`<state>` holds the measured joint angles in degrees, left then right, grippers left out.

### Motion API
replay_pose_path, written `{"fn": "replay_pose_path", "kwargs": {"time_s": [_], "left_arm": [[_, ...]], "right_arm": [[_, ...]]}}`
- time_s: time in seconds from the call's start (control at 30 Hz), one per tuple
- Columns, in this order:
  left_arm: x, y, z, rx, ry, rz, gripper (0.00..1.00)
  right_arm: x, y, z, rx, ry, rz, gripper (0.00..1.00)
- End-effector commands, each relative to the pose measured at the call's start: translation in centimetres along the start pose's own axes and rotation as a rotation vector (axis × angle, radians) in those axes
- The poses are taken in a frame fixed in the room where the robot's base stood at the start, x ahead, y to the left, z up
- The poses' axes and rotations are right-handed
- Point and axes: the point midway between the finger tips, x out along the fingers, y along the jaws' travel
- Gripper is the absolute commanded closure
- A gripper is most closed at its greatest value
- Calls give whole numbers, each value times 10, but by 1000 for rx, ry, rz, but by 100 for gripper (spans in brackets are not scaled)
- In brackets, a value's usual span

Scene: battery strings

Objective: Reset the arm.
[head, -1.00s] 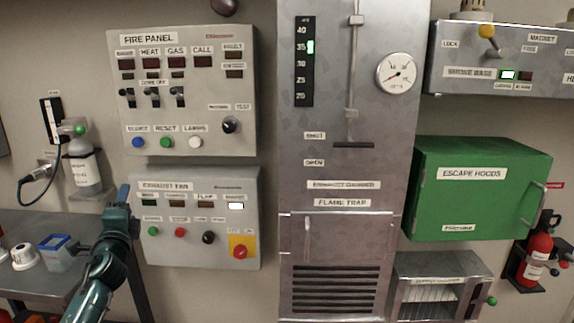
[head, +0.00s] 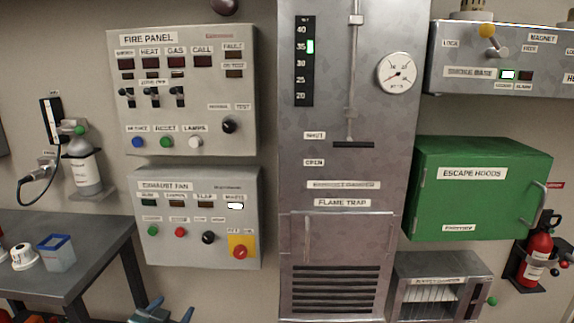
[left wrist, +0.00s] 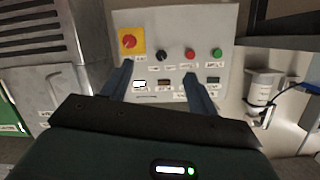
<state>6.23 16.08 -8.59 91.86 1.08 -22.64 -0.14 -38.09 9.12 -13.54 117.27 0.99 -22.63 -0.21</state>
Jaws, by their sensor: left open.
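My left gripper (head: 171,309) shows at the bottom edge of the head view, below the exhaust fan panel (head: 194,178). Most of its arm is out of the picture. In the left wrist view my left gripper (left wrist: 156,72) has its two fingers spread apart with nothing between them. The exhaust fan panel (left wrist: 205,42) shows beyond them upside down, apart from the fingers. My right gripper is in neither view.
A grey table (head: 95,245) with a blue-rimmed container (head: 57,255) stands at left. The fire panel (head: 190,85) is above the exhaust fan panel. The flame trap cabinet (head: 340,230) is at centre, and a green escape hoods box (head: 480,205) is at right.

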Motion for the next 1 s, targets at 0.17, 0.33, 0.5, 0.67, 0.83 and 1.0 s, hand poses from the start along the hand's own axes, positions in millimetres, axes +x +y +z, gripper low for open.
{"fn": "replay_pose_path", "kwargs": {"time_s": [0.17, 0.33, 0.5, 0.67, 0.83, 1.0], "left_arm": [[-83, 86, 76, -63, -112, 132, 41], [-166, 143, 115, -142, -206, 221, 41], [-218, 170, 128, -199, -265, 264, 41], [-234, 177, 130, -217, -283, 276, 41], [-234, 177, 130, -217, -283, 276, 41], [-234, 177, 130, -217, -283, 276, 41]], "right_arm": [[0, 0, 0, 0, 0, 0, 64], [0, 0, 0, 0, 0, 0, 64], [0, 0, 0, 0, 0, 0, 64], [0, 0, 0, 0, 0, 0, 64], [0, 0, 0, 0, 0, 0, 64], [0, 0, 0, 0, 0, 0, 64]]}}
